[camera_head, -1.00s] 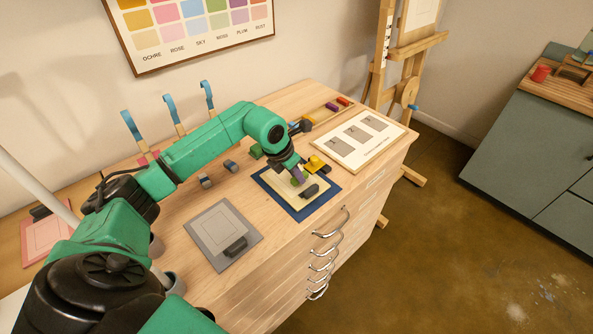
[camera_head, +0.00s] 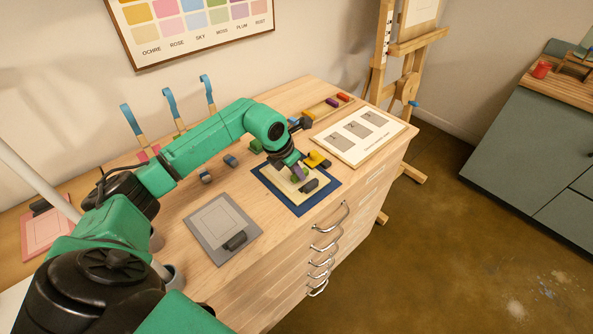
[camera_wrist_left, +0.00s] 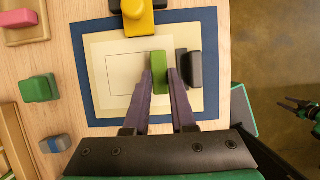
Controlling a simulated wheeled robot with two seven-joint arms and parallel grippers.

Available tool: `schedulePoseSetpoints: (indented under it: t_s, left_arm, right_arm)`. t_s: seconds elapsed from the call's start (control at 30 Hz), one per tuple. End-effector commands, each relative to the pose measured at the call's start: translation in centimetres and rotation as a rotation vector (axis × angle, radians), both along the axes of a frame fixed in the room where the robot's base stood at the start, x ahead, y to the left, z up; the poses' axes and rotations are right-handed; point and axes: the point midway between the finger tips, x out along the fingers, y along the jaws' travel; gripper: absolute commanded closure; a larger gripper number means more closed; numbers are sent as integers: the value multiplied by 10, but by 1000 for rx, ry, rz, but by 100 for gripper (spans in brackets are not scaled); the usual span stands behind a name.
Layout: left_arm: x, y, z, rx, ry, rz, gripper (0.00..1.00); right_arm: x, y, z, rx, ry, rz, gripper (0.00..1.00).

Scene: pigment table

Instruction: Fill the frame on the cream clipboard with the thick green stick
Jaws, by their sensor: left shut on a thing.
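The cream clipboard (camera_head: 271,177) lies on a navy mat. In the left wrist view, the cream clipboard (camera_wrist_left: 95,45) has a thin-lined rectangular frame (camera_wrist_left: 122,75) with a plain cream inside. My left gripper (camera_head: 299,177) is over the board. In the left wrist view, my left gripper (camera_wrist_left: 160,85) is shut on the thick green stick (camera_wrist_left: 159,62), which covers the frame's right side. I cannot tell whether the stick touches the paper. A dark grey block (camera_wrist_left: 195,70) is just right of the gripper.
A yellow clip (camera_wrist_left: 138,20) sits at one board edge. A green block (camera_wrist_left: 38,88) and a grey-blue block (camera_wrist_left: 55,144) lie beside the mat. A grey clipboard (camera_head: 205,235) and a white board with grey squares (camera_head: 345,150) flank the mat. The drawer front edge is close.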

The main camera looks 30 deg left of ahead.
Motion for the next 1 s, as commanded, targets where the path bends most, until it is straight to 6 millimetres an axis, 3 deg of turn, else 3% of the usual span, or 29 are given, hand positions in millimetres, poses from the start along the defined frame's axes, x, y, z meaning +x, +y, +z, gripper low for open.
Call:
schedulePoseSetpoints:
  t_s: [0.47,1.0]
  left_arm:
    - [0,1,-8,-1,-1,1,100]
    - [11,30,-7,0,0,2,100]
  right_arm:
    - [2,0,-7,0,-3,-2,50]
    - [2,2,-17,3,-3,-3,50]
